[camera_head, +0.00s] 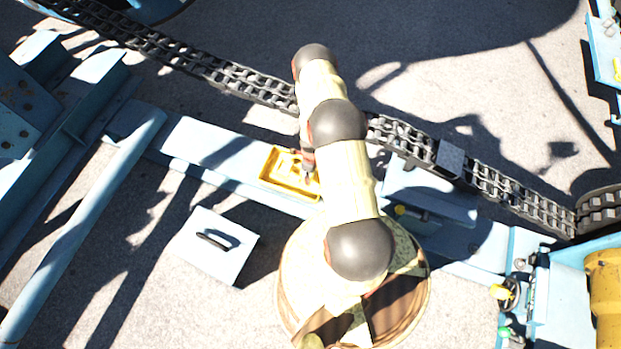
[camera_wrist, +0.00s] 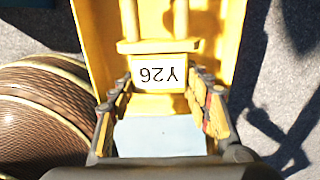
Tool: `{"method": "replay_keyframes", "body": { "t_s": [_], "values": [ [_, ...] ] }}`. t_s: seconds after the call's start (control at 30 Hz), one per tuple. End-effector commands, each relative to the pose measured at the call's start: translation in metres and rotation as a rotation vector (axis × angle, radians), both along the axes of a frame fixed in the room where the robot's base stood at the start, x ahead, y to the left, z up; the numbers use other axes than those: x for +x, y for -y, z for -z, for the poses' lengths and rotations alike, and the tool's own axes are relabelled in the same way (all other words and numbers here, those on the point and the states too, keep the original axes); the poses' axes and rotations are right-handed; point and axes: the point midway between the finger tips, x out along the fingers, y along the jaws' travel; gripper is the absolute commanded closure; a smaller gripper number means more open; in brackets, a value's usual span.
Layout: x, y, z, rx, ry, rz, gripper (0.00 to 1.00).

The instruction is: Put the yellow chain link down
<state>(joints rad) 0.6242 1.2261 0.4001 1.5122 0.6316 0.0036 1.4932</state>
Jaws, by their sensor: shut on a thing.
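The yellow chain link (camera_wrist: 160,47) lies between the fingers of my gripper (camera_wrist: 161,88) in the wrist view. Its white label reads Y26, upside down. My gripper is shut on it, with one finger on each side of the labelled block. A yellow tray (camera_wrist: 223,45) shows behind and around the link. In the head view the yellow tray (camera_head: 268,181) sits on a light blue beam, and my gripper (camera_head: 307,168) is at its right end, partly hidden by my arm. I cannot tell whether the link touches the tray floor.
A black chain (camera_head: 235,78) runs diagonally behind the tray. A white-blue plate with a dark handle (camera_head: 216,243) lies on the ground in front. A blue pipe (camera_head: 85,225) and framework stand at the left. A yellow machine part (camera_head: 606,285) is at the lower right.

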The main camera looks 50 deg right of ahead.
Motion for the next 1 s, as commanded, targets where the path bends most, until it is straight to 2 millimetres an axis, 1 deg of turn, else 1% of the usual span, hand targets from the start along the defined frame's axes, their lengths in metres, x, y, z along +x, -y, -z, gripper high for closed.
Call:
{"method": "replay_keyframes", "body": {
  "t_s": [0.2,0.3,0.4,0.63,0.77,0.8,1.0],
  "values": [
    [0.004,0.001,0.007,0.0,0.0,0.0,0.92],
    [0.003,0.001,0.026,0.0,0.0,0.001,0.92],
    [0.004,0.001,0.035,-0.001,0.001,0.001,0.92],
    [0.004,0.002,0.034,-0.001,0.001,0.001,0.92],
    [0.004,0.002,0.038,-0.001,0.001,0.001,0.92],
    [0.003,0.001,0.038,0.0,0.0,0.001,0.51],
    [0.003,0.001,0.037,0.0,0.0,0.001,0.4]
  ]
}}
